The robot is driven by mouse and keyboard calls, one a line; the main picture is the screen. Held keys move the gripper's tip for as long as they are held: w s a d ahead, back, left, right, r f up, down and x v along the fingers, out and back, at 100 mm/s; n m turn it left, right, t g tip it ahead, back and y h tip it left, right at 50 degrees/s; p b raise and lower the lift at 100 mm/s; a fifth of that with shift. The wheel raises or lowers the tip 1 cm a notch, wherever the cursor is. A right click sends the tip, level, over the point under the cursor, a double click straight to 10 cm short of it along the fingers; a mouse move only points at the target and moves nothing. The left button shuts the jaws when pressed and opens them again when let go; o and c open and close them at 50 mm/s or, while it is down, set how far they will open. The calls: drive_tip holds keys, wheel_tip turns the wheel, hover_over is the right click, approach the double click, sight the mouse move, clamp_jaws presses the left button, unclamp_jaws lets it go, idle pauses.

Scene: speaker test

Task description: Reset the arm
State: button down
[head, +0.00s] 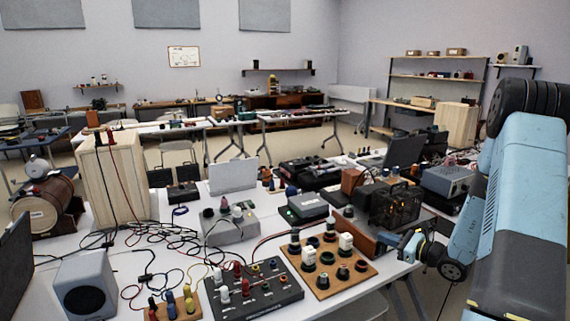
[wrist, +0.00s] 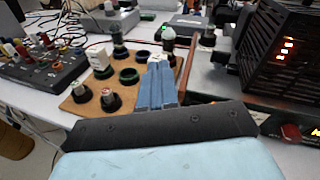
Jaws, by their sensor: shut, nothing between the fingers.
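My arm (head: 500,210) is light blue and reaches in from the right in the head view. My gripper (head: 405,246) is at the right edge of the white table, right of a wooden board (head: 345,289) with several knobs and plugs. In the wrist view my gripper's blue fingers (wrist: 158,64) are together with nothing between them. They overlap the picture of the wooden board (wrist: 76,107); I cannot tell how far above it they are.
A black mixer panel (head: 255,298), loose cables and a grey speaker (head: 87,285) crowd the white table (head: 345,309). Floor shows beyond its right edge.

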drive_tip(key=s+a+r+n+g+h, duration=0.1)
drive_tip(key=s+a+r+n+g, duration=1)
drive_tip(key=s+a+r+n, duration=0.4)
drive_tip(key=s+d+r+n+t+h, duration=0.2)
drive_tip(key=s+r+n+h, duration=0.3)
drive_tip(key=s, duration=0.4)
drive_tip(key=s+d+r+n+t+h, duration=0.2)
drive_tip(key=s+r+n+h, duration=0.3)
drive_tip(key=s+r, duration=0.3)
drive_tip(key=shift+s+d, duration=0.4)
drive_tip(key=shift+d, duration=0.45)
